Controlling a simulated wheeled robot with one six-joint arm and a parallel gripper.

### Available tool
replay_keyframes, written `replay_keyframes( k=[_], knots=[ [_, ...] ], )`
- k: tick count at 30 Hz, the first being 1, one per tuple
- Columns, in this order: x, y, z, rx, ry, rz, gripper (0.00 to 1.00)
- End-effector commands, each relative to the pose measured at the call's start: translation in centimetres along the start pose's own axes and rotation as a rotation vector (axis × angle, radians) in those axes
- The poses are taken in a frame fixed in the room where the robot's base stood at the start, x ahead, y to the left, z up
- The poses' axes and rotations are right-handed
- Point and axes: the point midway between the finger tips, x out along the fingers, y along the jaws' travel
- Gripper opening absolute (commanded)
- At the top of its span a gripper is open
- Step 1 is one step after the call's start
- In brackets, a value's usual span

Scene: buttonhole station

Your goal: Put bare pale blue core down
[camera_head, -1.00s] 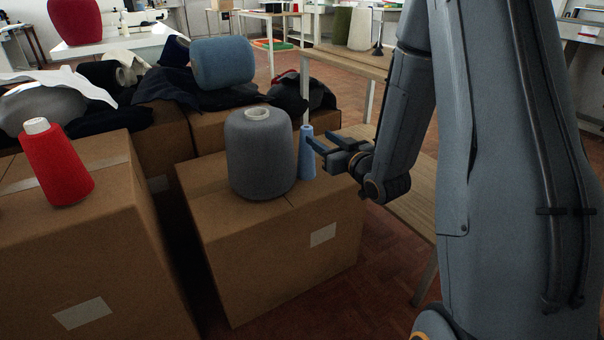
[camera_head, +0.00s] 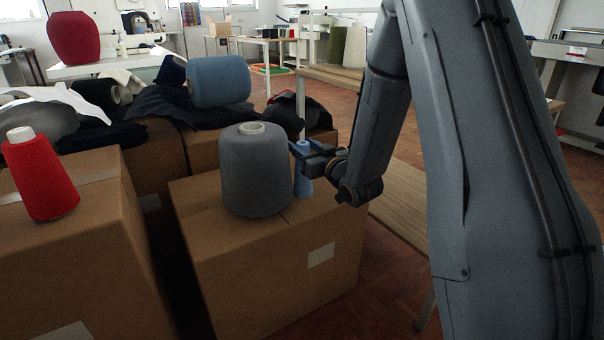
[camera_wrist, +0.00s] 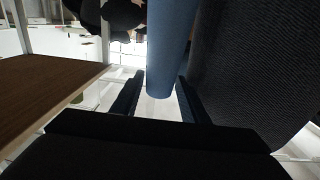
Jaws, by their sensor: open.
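The bare pale blue core (camera_head: 303,185) stands upright on the cardboard box (camera_head: 240,262), close to the right side of a large grey yarn cone (camera_head: 255,175). My gripper (camera_head: 304,157) is at the core's upper part, with its fingers open on either side of it. In the wrist view the core (camera_wrist: 168,50) lies between the two open fingers (camera_wrist: 160,100), and bright gaps show beside its end. Whether either finger touches it I cannot tell. The grey cone (camera_wrist: 250,70) fills the right of the wrist view.
A red cone (camera_head: 42,178) stands on another box (camera_head: 70,240) at the left. A blue yarn roll (camera_head: 220,82) and dark cloth (camera_head: 165,112) lie on boxes behind. A wooden bench (camera_head: 405,210) is at the right. The box top in front of the core is clear.

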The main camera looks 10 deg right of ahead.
Motion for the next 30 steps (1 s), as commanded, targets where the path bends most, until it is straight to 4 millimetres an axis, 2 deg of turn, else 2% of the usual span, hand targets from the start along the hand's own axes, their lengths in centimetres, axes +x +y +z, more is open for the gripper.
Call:
replay_keyframes(
  k=[3, 9, 11, 22, 26, 30],
  knots=[
    [-0.1, 0.1, 0.0, 0.000, 0.000, 0.001, 0.40],
    [-0.1, 0.1, 0.0, 0.000, 0.000, 0.001, 0.07],
    [-0.1, 0.1, 0.0, 0.000, 0.000, 0.001, 0.00],
    [-0.1, 0.1, -0.8, -0.001, 0.002, 0.001, 0.00],
    [-0.1, 0.1, -2.2, -0.001, 0.003, 0.001, 0.00],
    [-0.1, 0.1, -4.7, -0.003, 0.004, 0.001, 0.00]
  ],
)
